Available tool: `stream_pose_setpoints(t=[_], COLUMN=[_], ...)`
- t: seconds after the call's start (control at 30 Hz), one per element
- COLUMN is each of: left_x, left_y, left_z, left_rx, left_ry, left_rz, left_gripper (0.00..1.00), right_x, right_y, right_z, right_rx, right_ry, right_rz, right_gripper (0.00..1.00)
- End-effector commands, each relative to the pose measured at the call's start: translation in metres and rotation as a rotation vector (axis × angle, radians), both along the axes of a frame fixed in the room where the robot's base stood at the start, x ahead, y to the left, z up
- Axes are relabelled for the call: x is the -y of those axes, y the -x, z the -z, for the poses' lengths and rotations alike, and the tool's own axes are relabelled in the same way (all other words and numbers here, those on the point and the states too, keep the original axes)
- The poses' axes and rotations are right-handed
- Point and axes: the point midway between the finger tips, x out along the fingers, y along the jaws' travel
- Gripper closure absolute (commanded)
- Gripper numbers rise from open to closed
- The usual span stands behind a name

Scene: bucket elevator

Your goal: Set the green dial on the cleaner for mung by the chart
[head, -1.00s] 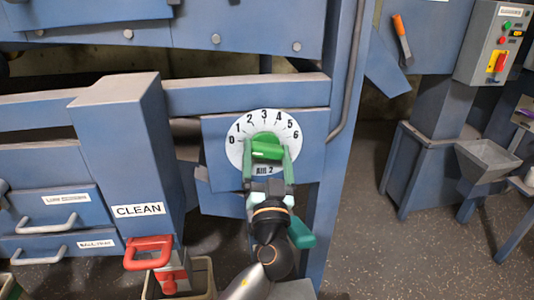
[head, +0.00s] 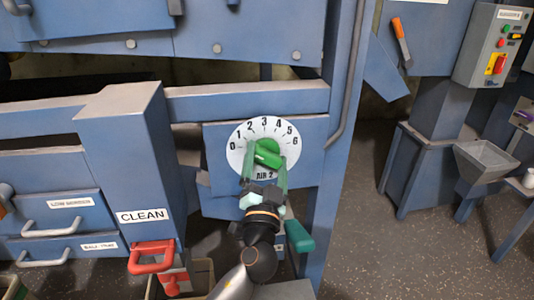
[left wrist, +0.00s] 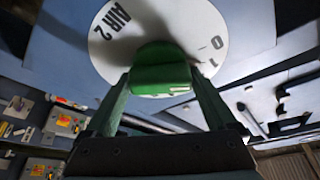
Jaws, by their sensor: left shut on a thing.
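The green dial (head: 267,154) is a knob on a round white plate (head: 289,130) marked 0 to 6 and labelled AIR 2, on the blue machine's front. My left gripper (head: 266,172) comes from below, its fingers shut on the sides of the knob. In the left wrist view the green knob (left wrist: 160,72) sits between the two fingers (left wrist: 160,85), with AIR 2, 0 and 1 readable on the plate. The knob lies tilted, upper left to lower right, in the head view. Which number it points at I cannot tell. No chart is readable. My right gripper is not in view.
Left of the dial a blue spout labelled CLEAN (head: 143,215) juts out, with a red handle (head: 152,257) below. A teal handle (head: 299,236) is right of my left wrist. A grey control box (head: 493,47) stands at the right. Open floor lies right of the machine post.

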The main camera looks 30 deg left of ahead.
Motion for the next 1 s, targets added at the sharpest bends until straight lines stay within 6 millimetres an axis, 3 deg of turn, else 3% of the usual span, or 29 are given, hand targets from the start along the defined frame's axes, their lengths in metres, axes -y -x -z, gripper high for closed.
stream_pose_setpoints(t=[0.1,0.23,0.63,1.0], left_x=[-0.001,-0.001,-0.001,-0.001], left_y=[0.0,0.0,0.0,0.0], left_z=[-0.007,-0.007,-0.006,-0.003], left_rx=[-0.064,-0.131,-0.274,-0.312], left_ry=[-0.085,-0.174,-0.367,-0.418], left_rz=[0.0,0.0,-0.001,-0.003], left_gripper=[0.66,0.66,0.66,0.66], right_x=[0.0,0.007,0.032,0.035], right_y=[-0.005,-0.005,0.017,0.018], right_z=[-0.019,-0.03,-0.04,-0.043], right_rx=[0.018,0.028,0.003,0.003], right_ry=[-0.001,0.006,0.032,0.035], right_rz=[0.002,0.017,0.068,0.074], right_gripper=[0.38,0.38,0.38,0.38])
